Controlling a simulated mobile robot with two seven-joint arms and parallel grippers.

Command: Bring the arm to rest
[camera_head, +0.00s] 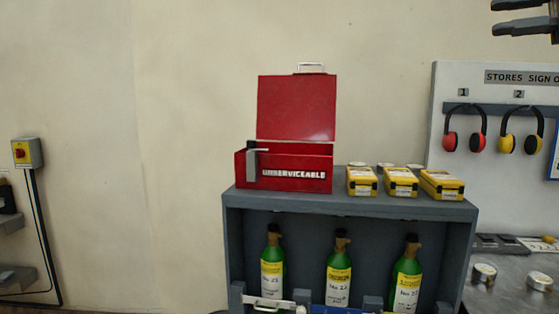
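My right gripper (494,17) shows at the top right corner, high in front of the wall. Its two dark fingers point left, with a clear gap between them and nothing in it. The rest of that arm is outside the picture. My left gripper is not in view.
A grey cabinet (232,204) carries an open red box (296,107) marked UNSERVICEABLE and several yellow cases (361,182). Green bottles (338,270) stand inside it. Ear defenders (520,140) hang on a white board at right, above a grey bench (505,300). The left wall is mostly bare.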

